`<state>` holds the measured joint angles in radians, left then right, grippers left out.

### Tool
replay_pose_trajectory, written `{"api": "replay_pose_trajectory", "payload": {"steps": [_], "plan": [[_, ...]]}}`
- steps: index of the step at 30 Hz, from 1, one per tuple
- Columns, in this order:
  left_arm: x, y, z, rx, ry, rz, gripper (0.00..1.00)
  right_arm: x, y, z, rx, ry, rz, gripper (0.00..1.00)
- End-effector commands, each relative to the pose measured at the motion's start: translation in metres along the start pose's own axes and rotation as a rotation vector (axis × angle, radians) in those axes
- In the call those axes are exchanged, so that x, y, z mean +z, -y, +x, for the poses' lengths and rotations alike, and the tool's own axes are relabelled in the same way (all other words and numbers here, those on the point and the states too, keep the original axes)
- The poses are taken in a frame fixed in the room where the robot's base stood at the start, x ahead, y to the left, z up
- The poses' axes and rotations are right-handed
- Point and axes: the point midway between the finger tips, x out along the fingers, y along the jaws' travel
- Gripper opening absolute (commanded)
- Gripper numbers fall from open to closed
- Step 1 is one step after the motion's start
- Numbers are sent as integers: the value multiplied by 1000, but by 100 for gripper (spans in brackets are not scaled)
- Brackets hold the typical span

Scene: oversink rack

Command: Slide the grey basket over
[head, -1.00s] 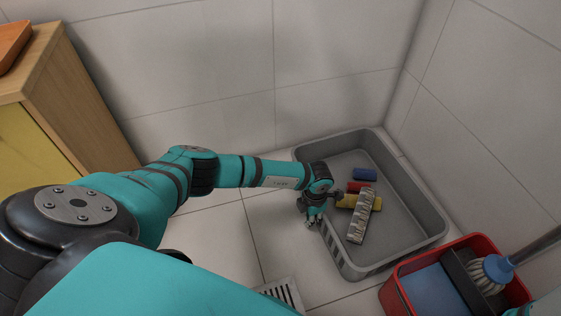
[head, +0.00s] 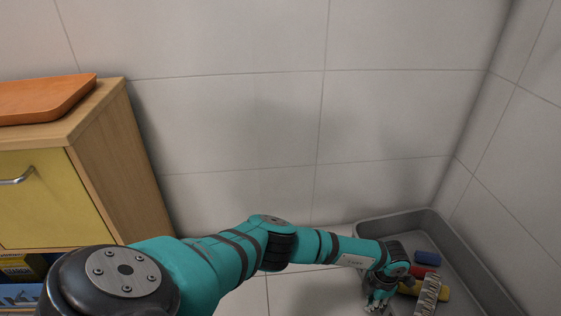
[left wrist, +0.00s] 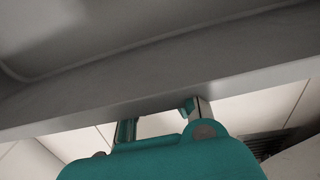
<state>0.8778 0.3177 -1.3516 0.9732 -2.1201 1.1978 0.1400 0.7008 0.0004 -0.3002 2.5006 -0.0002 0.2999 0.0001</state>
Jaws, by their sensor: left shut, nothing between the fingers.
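The grey basket (head: 474,264) stands on the floor by the wall corner, cut off by the lower edge of the head view. It holds a blue block (head: 428,257), a red block (head: 426,271), a yellow piece (head: 442,293) and a patterned grey strip (head: 427,296). My left gripper (head: 379,304) is low at the basket's left side, shut with nothing between its fingers. In the left wrist view the basket's wall (left wrist: 160,92) crosses above and close to the fingers; whether they touch it I cannot tell. My right gripper is not in view.
A wooden cabinet (head: 135,165) with a yellow drawer front (head: 50,205) stands at the left, an orange tray (head: 45,98) on top. Tiled walls (head: 250,120) close off the back and right. Tiled floor (head: 300,290) is clear left of the basket.

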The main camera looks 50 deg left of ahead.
Motion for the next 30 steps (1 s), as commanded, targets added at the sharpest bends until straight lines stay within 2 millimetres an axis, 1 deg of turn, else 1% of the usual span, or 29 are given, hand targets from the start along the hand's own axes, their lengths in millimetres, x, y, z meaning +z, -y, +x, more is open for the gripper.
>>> {"api": "replay_pose_trajectory", "payload": {"steps": [8,11,14,24,27,30], "plan": [[0,0,-1,0,2,0,0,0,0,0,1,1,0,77],[1,0,-5,0,2,1,0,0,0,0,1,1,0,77],[2,-1,-17,0,5,1,0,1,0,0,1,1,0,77],[1,-1,-87,1,3,2,0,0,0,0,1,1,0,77],[1,0,-103,1,3,1,0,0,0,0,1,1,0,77],[0,0,-113,0,1,1,0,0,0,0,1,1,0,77]]}}
